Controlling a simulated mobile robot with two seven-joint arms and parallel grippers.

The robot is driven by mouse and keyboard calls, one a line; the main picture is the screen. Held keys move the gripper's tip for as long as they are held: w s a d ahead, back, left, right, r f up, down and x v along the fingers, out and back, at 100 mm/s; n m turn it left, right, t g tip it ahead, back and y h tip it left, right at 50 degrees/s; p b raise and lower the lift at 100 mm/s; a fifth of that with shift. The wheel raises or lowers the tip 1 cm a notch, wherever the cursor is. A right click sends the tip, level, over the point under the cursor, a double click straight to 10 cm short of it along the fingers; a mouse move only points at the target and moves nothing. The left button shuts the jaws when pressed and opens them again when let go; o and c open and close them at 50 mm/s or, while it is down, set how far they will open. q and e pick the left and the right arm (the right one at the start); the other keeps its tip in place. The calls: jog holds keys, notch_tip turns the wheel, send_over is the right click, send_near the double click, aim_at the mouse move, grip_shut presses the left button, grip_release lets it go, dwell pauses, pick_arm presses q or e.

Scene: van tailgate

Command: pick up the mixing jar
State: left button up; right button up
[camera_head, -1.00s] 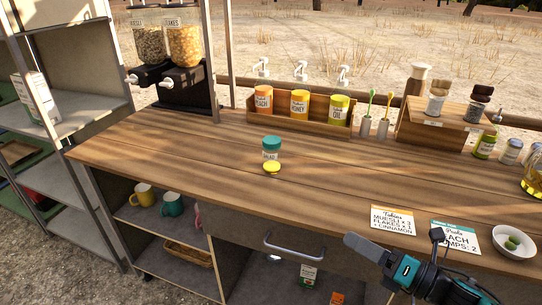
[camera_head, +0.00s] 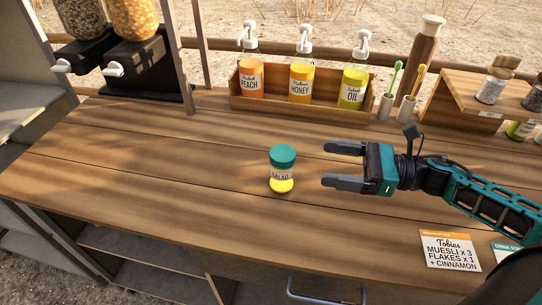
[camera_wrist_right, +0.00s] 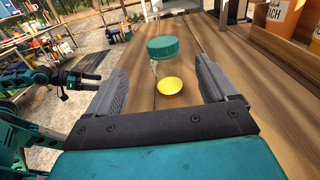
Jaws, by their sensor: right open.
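The mixing jar (camera_head: 282,170) stands upright on the wooden counter. In the right wrist view the jar (camera_wrist_right: 166,66) shows ahead, between the lines of the two open fingers (camera_wrist_right: 165,85). Its clear wall is hard to make out there. My left gripper is not in the head view; an arm with a gripper (camera_wrist_right: 85,78) shows at the left of the wrist view.
A wooden rack (camera_head: 300,107) with peach, honey and oil pump bottles stands behind the jar. Toothbrush cups (camera_head: 406,109) and a shelf of shakers (camera_head: 482,100) are at the back right. Dispensers (camera_head: 140,60) stand at the back left. An order card (camera_head: 449,250) lies at the front right. The counter around the jar is clear.

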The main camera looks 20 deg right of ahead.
send_near(273, 155)
jog(key=x, duration=0.4)
jog(key=shift+w+d+f+p+x, duration=0.1)
jog(key=shift+w+p+x, duration=0.1)
jog(key=shift+x, duration=0.7)
jog(key=shift+w+d+f+p+x, duration=0.15)
jog(key=shift+p+x, duration=0.1)
jog(key=shift+x, duration=0.65)
jog(key=shift+w+d+f+p+x, duration=0.1)
jog(key=shift+p+x, duration=0.1)
jog(key=shift+x, duration=0.7)
pick_arm(q)
jog(key=shift+s+r, duration=0.1)
jog(key=shift+r, duration=0.55)
pick_arm(e)
jog(key=shift+w+a+f, duration=0.1)
jog(key=shift+w+a, duration=0.05)
jog(key=shift+a, duration=0.15)
pick_arm(q)
jog(key=shift+d, duration=0.1)
jog(key=shift+s+f, duration=0.1)
jog(key=shift+s, duration=0.15)
pick_arm(e)
grip_shut()
pick_arm(q)
jog(key=shift+w+r+p, duration=0.15)
jog(key=shift+r+p, duration=0.5)
jog(key=shift+r, duration=0.05)
pick_arm(e)
notch_tip(273, 155, up, 20)
